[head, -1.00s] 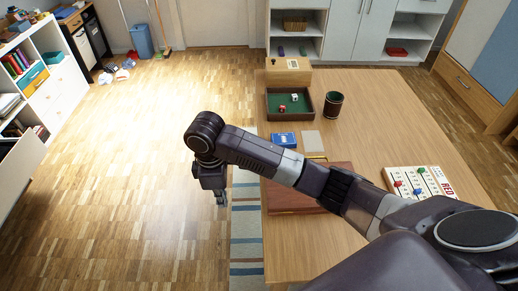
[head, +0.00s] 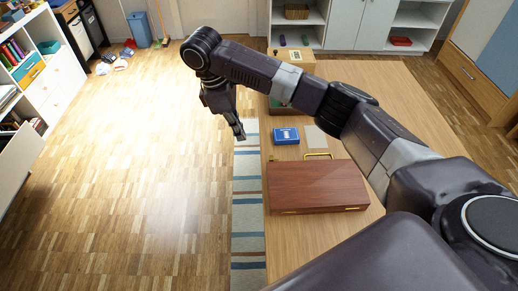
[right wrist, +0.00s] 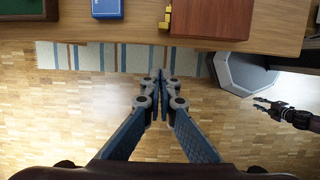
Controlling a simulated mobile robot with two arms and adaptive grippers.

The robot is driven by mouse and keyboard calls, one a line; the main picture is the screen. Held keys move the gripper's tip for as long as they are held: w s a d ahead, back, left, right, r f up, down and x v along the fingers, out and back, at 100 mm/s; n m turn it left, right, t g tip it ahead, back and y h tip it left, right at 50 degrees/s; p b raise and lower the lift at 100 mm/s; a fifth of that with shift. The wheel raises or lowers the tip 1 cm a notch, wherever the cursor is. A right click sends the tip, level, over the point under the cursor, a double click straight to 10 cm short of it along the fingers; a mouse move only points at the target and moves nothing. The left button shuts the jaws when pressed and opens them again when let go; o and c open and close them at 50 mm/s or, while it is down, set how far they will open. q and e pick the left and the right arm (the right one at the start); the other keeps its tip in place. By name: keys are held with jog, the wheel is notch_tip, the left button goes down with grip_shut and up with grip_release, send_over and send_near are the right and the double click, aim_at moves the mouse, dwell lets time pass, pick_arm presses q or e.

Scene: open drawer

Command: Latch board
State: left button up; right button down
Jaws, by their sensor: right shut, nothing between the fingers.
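The board is a closed reddish-brown wooden case (head: 312,185) lying flat on the table, with small brass fittings on its near edge and a brass handle (head: 318,156) at its far side. Part of the case (right wrist: 212,18) shows at the top of the right wrist view, with brass parts beside it. My right gripper (head: 239,132) is shut and empty, off the table's left edge, left of and beyond the case. Its fingertips (right wrist: 160,78) touch in the right wrist view. My left gripper (right wrist: 270,106) is small at the right of that view; its jaws are unclear.
A blue card box (head: 286,136) and a pale pad (head: 321,138) lie beyond the case. My right arm crosses above the table (head: 408,88) and hides much of it. A striped rug (head: 247,222) and open floor lie left of the table.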

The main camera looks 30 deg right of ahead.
jog(key=s+d+f, duration=0.1)
jog(key=d+f, duration=0.1)
jog(key=f, duration=0.1)
jog(key=s+d+f+p, duration=0.1)
jog(key=d+f, duration=0.1)
jog(key=f, duration=0.1)
jog(key=d+f+p, duration=0.1)
jog(key=d+f, duration=0.1)
jog(key=f, duration=0.1)
jog(key=shift+s+f, duration=0.3)
jog(key=shift+s, duration=0.1)
jog(key=shift+a, duration=0.1)
